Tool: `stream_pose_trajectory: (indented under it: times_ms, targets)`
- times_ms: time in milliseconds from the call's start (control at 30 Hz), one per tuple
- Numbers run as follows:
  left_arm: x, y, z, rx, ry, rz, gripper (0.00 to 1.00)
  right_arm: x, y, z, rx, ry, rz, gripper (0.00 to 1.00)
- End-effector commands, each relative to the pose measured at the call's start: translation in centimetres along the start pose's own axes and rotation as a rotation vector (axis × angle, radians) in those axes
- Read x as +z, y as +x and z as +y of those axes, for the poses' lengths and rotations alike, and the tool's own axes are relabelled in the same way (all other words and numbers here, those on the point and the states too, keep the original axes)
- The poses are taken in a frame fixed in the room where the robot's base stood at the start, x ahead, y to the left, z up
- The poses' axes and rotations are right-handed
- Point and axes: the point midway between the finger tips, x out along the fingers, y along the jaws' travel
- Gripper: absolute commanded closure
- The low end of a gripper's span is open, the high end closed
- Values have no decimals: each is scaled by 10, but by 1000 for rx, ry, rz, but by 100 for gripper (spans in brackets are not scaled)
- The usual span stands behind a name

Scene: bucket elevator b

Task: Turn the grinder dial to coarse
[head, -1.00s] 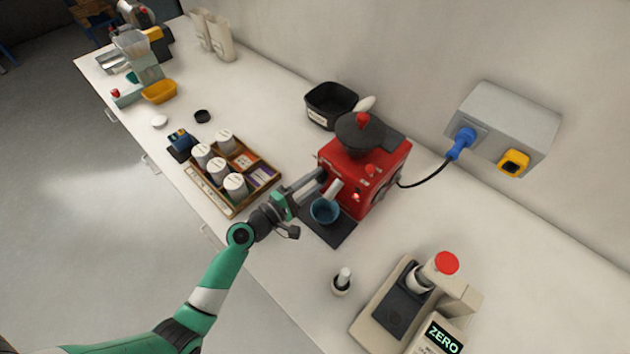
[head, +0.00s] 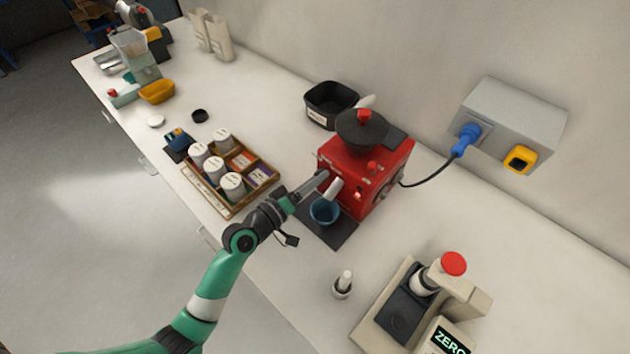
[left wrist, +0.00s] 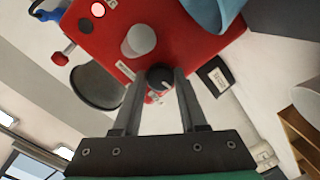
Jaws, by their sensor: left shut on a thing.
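In the left wrist view the grinder (left wrist: 205,45) is close, and the dark round dial (left wrist: 159,76) sits between the fingertips of the left gripper (left wrist: 158,80). The gripper is shut on the dial. The dial's scale and setting cannot be read. The dial is hidden in the head view. My right gripper is not in view.
A blue cup (head: 324,211) stands under the spout, close to my left gripper. A wooden tray (head: 262,200) with white canisters lies left of it. A cable runs to the wall box (head: 510,120).

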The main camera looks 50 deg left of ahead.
Motion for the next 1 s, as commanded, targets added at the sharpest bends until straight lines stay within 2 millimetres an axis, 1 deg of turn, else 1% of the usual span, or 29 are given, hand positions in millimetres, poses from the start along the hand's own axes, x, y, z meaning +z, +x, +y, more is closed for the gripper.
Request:
stream_pose_trajectory:
  times_ms: [200, 500, 700, 1000]
  targets:
    - [2, 0, -1, -12, 206, 8, 100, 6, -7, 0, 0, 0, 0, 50]
    - [2, 0, -1, -29, 466, 21, 100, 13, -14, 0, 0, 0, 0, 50]
    - [2, 0, -1, -37, 590, 25, 100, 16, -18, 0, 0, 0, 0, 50]
    - [1, 0, 0, -42, 682, 29, 100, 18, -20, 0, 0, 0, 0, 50]
